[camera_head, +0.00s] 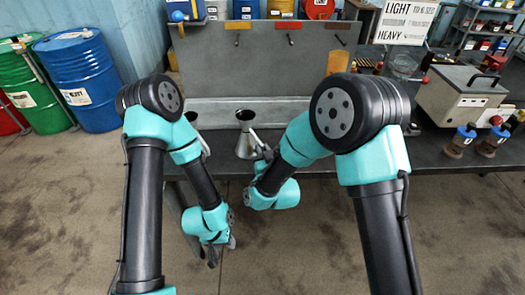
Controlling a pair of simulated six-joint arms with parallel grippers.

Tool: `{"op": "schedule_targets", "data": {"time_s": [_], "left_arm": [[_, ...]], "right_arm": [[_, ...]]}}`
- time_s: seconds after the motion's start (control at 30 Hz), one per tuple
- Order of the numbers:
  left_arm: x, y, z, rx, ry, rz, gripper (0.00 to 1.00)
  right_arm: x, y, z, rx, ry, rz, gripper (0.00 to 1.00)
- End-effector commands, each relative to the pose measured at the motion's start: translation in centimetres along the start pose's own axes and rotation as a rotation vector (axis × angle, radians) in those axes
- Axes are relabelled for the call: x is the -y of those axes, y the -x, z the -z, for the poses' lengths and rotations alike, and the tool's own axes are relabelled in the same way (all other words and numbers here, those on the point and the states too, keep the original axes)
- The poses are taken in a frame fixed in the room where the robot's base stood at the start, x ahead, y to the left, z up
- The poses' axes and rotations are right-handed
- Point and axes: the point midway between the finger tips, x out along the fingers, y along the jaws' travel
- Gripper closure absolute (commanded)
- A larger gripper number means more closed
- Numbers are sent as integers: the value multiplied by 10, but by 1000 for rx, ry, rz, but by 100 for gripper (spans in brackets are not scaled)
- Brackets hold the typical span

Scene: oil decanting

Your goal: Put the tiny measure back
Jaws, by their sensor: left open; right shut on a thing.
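A conical metal measure (245,140) with a dark open mouth appears upright at the front of the grey bench (440,150). My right gripper (264,158) is at the right side of this measure, shut at its handle; the fingers are small and partly hidden by my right arm. I cannot tell whether the measure's base touches the bench. Another metal vessel (190,117) shows to the left, mostly hidden behind my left arm. My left gripper (222,252) is open and empty, low in front of the bench, pointing down over the floor.
A grey panel (265,65) with several coloured tags stands behind the bench. An orange cylinder (338,62), a beige machine (460,95) and two blue-topped brown jars (460,141) stand to the right. Blue (80,75) and green (30,85) drums stand at left.

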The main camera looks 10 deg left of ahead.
Motion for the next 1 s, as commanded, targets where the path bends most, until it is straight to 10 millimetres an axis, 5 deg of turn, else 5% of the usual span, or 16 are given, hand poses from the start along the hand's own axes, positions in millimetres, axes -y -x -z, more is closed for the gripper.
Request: {"op": "schedule_targets", "data": {"time_s": [0.13,0.17,0.43,0.77,1.0], "left_arm": [[0,0,0,0,0,0,57],[0,0,0,0,0,0,57],[0,0,0,0,0,0,57],[0,0,0,0,0,0,57],[0,0,0,0,0,0,57]], "right_arm": [[0,0,-2,-1,0,0,100],[0,0,-3,0,0,0,84],[0,0,-2,0,0,0,59],[0,0,1,0,0,0,59],[0,26,0,2,0,0,59]]}}
